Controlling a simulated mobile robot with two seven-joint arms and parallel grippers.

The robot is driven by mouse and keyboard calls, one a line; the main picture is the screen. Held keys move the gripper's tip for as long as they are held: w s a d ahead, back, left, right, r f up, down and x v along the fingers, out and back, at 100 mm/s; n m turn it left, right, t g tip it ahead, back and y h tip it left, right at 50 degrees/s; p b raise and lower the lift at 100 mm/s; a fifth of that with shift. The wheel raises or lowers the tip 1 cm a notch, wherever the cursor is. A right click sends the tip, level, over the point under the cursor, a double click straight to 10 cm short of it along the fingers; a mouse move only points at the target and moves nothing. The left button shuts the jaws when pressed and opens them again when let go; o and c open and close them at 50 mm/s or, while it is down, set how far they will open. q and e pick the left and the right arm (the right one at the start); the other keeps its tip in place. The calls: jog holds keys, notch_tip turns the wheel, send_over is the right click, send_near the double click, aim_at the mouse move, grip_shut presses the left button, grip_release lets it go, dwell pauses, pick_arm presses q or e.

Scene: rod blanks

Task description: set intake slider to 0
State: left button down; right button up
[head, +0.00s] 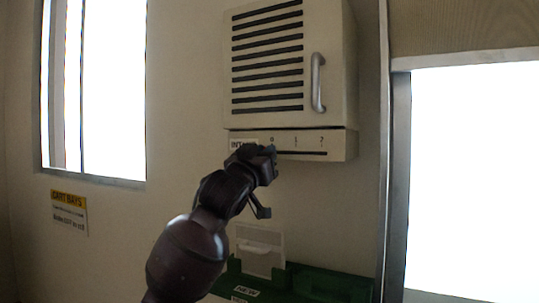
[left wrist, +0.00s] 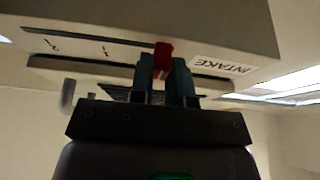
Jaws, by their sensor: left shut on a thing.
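The intake slider is a panel strip (head: 307,142) under a louvred cabinet, marked 0, 1 and 2 from left to right above a dark slot. My left gripper (head: 266,152) is at the slot's left end, just below the 0 mark. The left wrist view shows the panel turned over, with the INTAKE label (left wrist: 221,66) at right. There the red slider knob (left wrist: 163,56) sits between the two fingers of my left gripper (left wrist: 164,78), which is shut on it. The knob is about one mark spacing from the 1, level with where 0 lies. My right gripper is not in view.
The cabinet (head: 267,60) above has a vertical handle (head: 318,82). A yellow-topped sign (head: 69,212) hangs at left, and a bright doorway (head: 465,180) opens at right.

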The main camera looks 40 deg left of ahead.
pick_arm(q)
jog(key=c, duration=1.5)
grip_release()
jog(key=shift+a+r, duration=0.15)
jog(key=o, duration=0.4)
jog(key=shift+a, duration=0.15)
jog(key=shift+b+v, duration=1)
jog(key=shift+v, duration=4.55)
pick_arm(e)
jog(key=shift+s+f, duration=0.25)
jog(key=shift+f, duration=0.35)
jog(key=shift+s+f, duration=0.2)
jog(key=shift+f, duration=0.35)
pick_arm(q)
jog(key=shift+w, duration=0.1)
